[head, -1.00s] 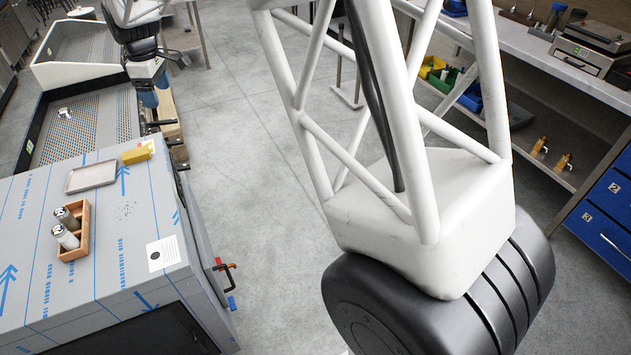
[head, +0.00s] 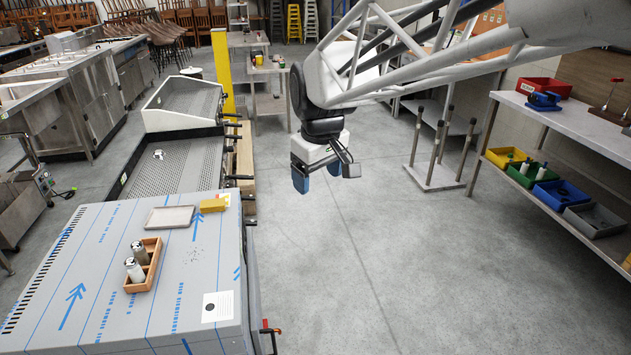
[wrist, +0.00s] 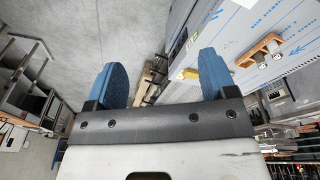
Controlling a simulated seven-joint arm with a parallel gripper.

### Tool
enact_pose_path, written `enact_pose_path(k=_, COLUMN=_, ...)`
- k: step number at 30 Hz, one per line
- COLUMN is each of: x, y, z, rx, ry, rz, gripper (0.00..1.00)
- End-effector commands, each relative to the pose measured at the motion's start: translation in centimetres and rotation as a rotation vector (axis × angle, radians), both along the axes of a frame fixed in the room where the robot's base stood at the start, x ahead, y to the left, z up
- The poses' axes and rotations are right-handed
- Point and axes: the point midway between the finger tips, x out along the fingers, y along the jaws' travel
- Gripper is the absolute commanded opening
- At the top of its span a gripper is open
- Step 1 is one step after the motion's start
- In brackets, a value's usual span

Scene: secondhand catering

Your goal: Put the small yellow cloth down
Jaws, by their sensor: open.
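The small yellow cloth (head: 212,205) lies on the film-covered top of a large box-like unit (head: 110,300), near its far right corner and beside a grey tray. It also shows in the wrist view as a small yellow patch (wrist: 188,74) near the right finger. My gripper (head: 317,177) hangs over the open floor, to the right of the unit and apart from the cloth. Its two blue fingers (wrist: 162,78) are spread, with nothing between them.
The grey tray (head: 169,217) and a wooden caddy (head: 153,265) with two shakers share the unit's top. A perforated steel bench (head: 178,165) stands behind. Shelving with coloured bins (head: 560,195) lines the right. The floor between (head: 350,260) is clear.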

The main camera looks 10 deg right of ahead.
Motion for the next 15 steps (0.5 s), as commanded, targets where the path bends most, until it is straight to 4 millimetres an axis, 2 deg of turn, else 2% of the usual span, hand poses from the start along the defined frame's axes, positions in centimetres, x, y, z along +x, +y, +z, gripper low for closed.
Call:
enact_pose_path(k=3, x=-3.5, y=-1.3, z=-0.1, rx=0.01, ry=-0.013, rz=-0.075, gripper=0.78)
enact_pose_path(k=15, x=-14.4, y=-4.4, z=-2.4, rx=0.047, ry=-0.047, rz=-0.327, gripper=0.78)
